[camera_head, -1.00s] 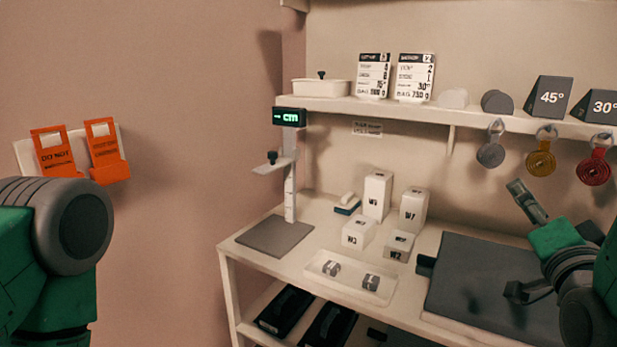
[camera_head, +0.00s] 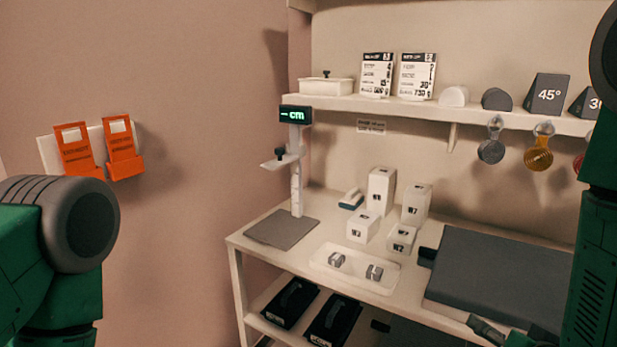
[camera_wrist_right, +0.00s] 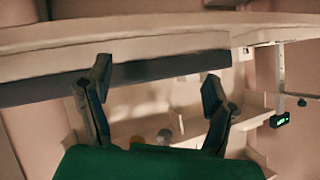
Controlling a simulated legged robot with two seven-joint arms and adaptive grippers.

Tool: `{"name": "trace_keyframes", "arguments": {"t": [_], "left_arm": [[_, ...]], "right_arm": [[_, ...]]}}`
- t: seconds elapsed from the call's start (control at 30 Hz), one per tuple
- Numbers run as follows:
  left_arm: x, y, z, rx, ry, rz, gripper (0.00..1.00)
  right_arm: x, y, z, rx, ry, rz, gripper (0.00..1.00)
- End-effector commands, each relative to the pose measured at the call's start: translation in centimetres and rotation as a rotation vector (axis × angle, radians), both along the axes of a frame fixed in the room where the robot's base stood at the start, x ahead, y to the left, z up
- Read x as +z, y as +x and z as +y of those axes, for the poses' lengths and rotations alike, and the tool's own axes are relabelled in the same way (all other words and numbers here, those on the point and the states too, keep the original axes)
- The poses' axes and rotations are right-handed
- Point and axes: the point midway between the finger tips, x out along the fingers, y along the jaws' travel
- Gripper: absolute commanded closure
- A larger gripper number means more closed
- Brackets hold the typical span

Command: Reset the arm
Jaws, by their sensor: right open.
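My right gripper (camera_wrist_right: 158,85) is open in the right wrist view, with its two dark fingers spread and nothing between them. In the head view only a small part of it (camera_head: 488,330) shows at the bottom edge, in front of the table and below the dark mat. My right upper arm (camera_head: 598,240) fills the right edge. My left arm (camera_head: 60,240) comes in at the left edge; its gripper is out of view.
The table (camera_head: 232,243) holds a dark mat (camera_head: 500,275), white blocks (camera_head: 382,190), a white tray (camera_head: 320,262) and a height gauge (camera_head: 296,165). Orange holders (camera_head: 75,150) hang on the left wall. A shelf (camera_head: 420,110) runs above. Dark cases (camera_head: 290,303) sit below.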

Motion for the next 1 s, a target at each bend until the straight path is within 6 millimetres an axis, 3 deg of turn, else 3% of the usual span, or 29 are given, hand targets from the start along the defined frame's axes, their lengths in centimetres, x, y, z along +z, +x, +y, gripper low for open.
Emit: {"name": "trace_keyframes", "arguments": {"t": [0.03, 0.2, 0.3, 0.4, 0.5, 0.6, 1.0], "left_arm": [[0.0, 0.0, 0.0, 0.000, 0.000, 0.000, 0.60], [0.0, 0.0, 0.0, 0.000, 0.000, 0.000, 0.60], [0.0, 0.0, 0.0, 0.000, 0.000, 0.000, 0.60], [0.0, 0.0, 0.0, 0.000, 0.000, 0.000, 0.60], [0.0, 0.0, 0.0, 0.000, 0.000, 0.000, 0.60], [0.0, 0.0, 0.0, 0.000, 0.000, 0.000, 0.60], [0.0, 0.0, 0.0, 0.000, 0.000, 0.000, 0.60]], "right_arm": [[-3.3, -1.7, 0.5, 0.034, -0.023, 0.106, 0.25], [-13.4, -9.7, 2.2, 0.213, -0.106, 0.496, 0.25], [-17.7, -15.0, 3.1, 0.331, -0.134, 0.697, 0.25], [-20.4, -19.7, 3.7, 0.435, -0.148, 0.852, 0.25], [-21.9, -22.9, 4.1, 0.511, -0.153, 0.955, 0.25], [-22.5, -24.6, 4.3, 0.553, -0.154, 1.006, 0.25], [-22.6, -25.0, 4.4, 0.563, -0.155, 1.018, 0.25]]}}
